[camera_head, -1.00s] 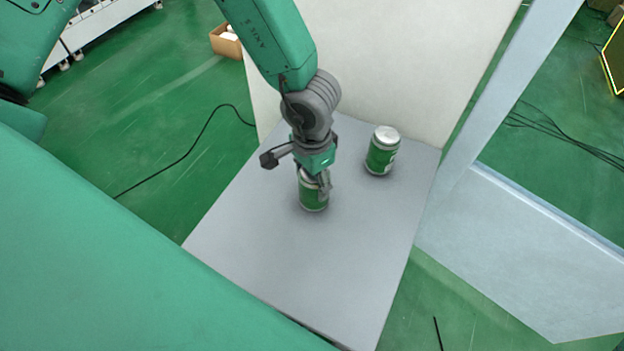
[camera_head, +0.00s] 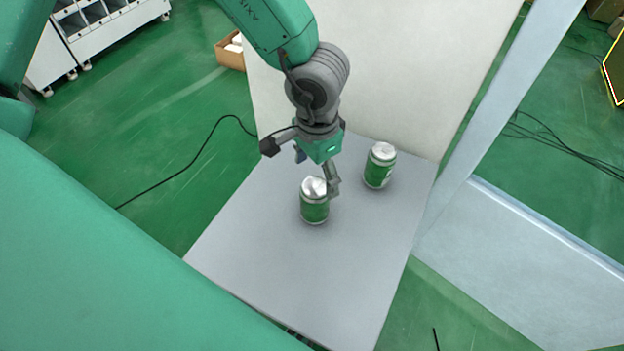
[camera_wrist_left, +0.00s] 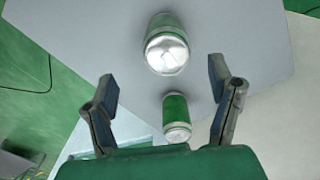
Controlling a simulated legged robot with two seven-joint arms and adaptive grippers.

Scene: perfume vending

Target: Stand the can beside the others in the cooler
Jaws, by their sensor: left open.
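A green can with a silver top (camera_head: 314,205) stands upright on the grey surface (camera_head: 290,270). A second green can (camera_head: 379,168) stands upright behind it and to its right, with a gap between them. My left gripper (camera_head: 316,174) is open and empty, just above and behind the front can. In the left wrist view the open fingers (camera_wrist_left: 163,88) show with the front can (camera_wrist_left: 166,46) beyond their tips. The rear can (camera_wrist_left: 177,116) appears lower, between the fingers in the picture. My right gripper is not in view.
A white upright panel (camera_head: 385,75) rises behind the grey surface. A pale frame post (camera_head: 490,120) and a pale panel (camera_head: 520,260) stand to the right. The front of the grey surface is clear. A black cable (camera_head: 190,165) lies on the green floor.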

